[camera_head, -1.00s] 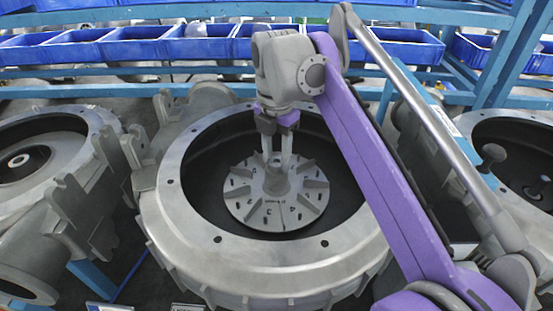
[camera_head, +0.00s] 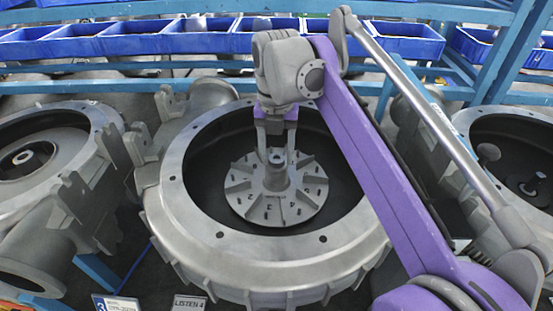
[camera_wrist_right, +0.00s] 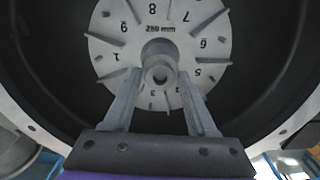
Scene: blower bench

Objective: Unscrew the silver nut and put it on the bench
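The pale impeller disc (camera_head: 250,205), with raised vanes and numbers, lies inside the round grey blower housing (camera_head: 165,225). A short grey hub (camera_head: 275,180) stands at its centre. In the right wrist view, a small round silver piece with a dark hole, apparently the nut (camera_wrist_right: 160,72), sits at the hub's centre; its threads cannot be made out. My right gripper (camera_head: 277,157) points down over the hub. Its fingers (camera_wrist_right: 160,78) are spread on either side of the silver piece, with visible gaps, holding nothing. My left gripper is out of view.
Further grey housings stand at the left (camera_head: 60,130) and right (camera_head: 515,130). Blue bins (camera_head: 200,38) line a blue rack at the back. Small signs (camera_head: 118,304) lie at the front left. The housing's raised rim surrounds the gripper.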

